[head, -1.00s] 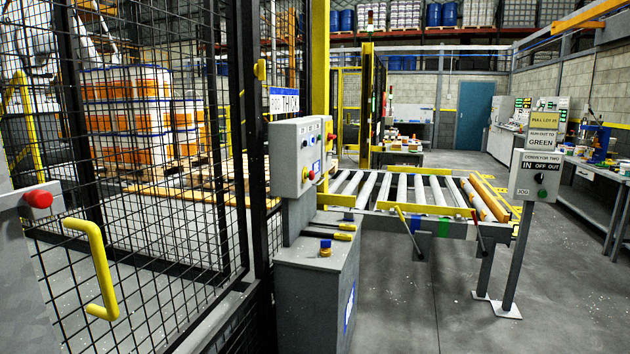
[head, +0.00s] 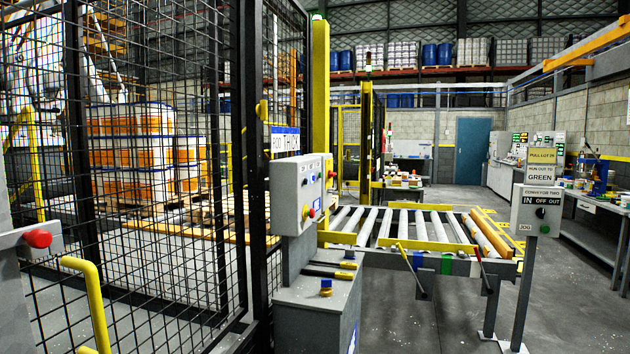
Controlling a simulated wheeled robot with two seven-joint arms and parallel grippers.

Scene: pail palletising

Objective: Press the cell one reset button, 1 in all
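A grey control box (head: 290,198) is mounted at the fence post in the middle of the head view. Which one is the cell one reset button I cannot tell. A second grey box (head: 18,256) at the left edge carries a red mushroom button (head: 37,239). Neither of my grippers is in view, and nothing touches either box.
A black mesh fence (head: 150,290) encloses stacked orange-and-white pails (head: 132,155). A grey cabinet (head: 310,318) stands below the control box. A roller conveyor (head: 400,228) lies behind it, with a conveyor two jog box (head: 537,210) on a post to its right. Floor in front of the conveyor is clear.

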